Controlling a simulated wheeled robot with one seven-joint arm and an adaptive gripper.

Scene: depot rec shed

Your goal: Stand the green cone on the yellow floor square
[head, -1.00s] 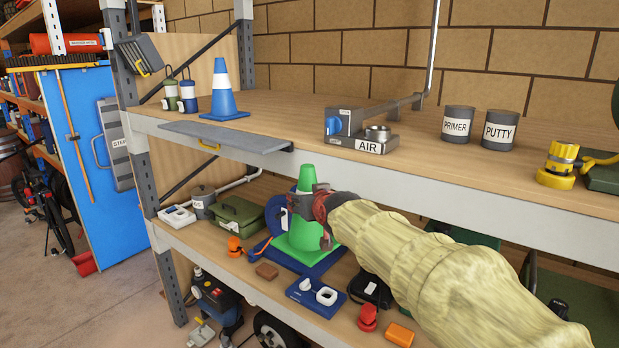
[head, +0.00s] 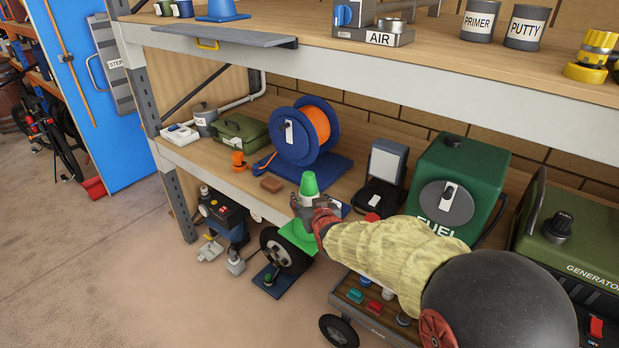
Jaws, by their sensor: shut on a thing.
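The green cone (head: 309,184) is in my gripper (head: 308,209), in the middle of the head view. My gripper is shut around it and hides its middle. The cone's tip points up, and its green lower part (head: 298,236) shows below the fingers. The cone appears in front of the lower shelf's front edge, apart from the floor. No yellow floor square shows in this view.
The lower shelf (head: 228,177) holds a blue reel (head: 283,148), a green fuel can (head: 480,165) and a generator (head: 570,235). Below stand a wheeled machine (head: 224,216) and a low cart (head: 375,318). The floor (head: 130,280) at left is clear.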

